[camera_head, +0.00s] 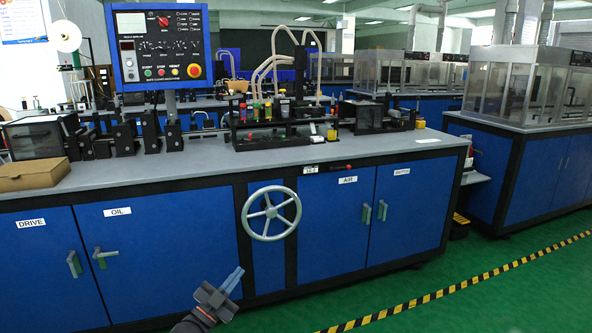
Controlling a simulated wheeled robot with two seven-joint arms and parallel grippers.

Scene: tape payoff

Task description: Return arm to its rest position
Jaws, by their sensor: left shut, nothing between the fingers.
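My left gripper (231,281) shows at the bottom middle of the head view, its arm coming up from the lower edge. Its bluish-grey fingers are shut with nothing between them. It is in front of the blue machine cabinet (330,225), below and left of the grey handwheel (271,213), and appears apart from both. My right gripper is not in view.
Cabinet doors carry handles (105,257) and labels. A control panel (160,45) stands above the grey worktop (215,168), with a cardboard box (33,174) at left. Green floor (470,275) with a yellow-black stripe (450,291) lies open at right.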

